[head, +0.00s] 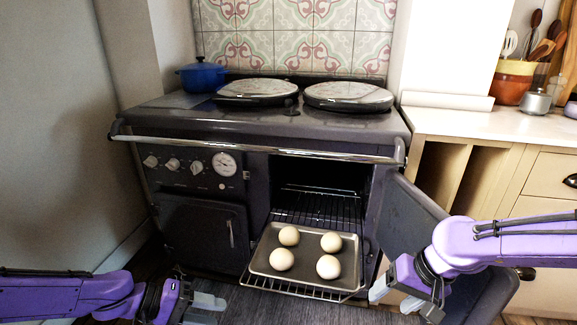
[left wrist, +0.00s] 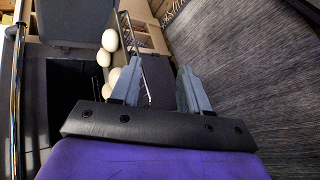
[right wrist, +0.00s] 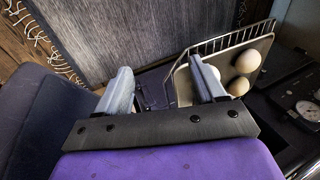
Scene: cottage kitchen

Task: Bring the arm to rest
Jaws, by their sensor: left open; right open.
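My right gripper (head: 405,290) is open and empty, just right of the baking tray, in front of the open oven door. Its two fingers show apart in the right wrist view (right wrist: 162,90). My left gripper (head: 205,305) is open and empty, low in front of the stove and left of the tray. Its spread fingers also show in the left wrist view (left wrist: 160,90). Neither gripper visibly touches anything. Both purple arms reach in from the sides of the head view.
A tray (head: 305,284) with several pale round dough balls sits on the pulled-out oven rack (head: 325,208). The oven door (head: 408,215) stands open at right, close to my right arm. A blue pot (head: 202,76) is on the stove. A counter (head: 480,123) is at right.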

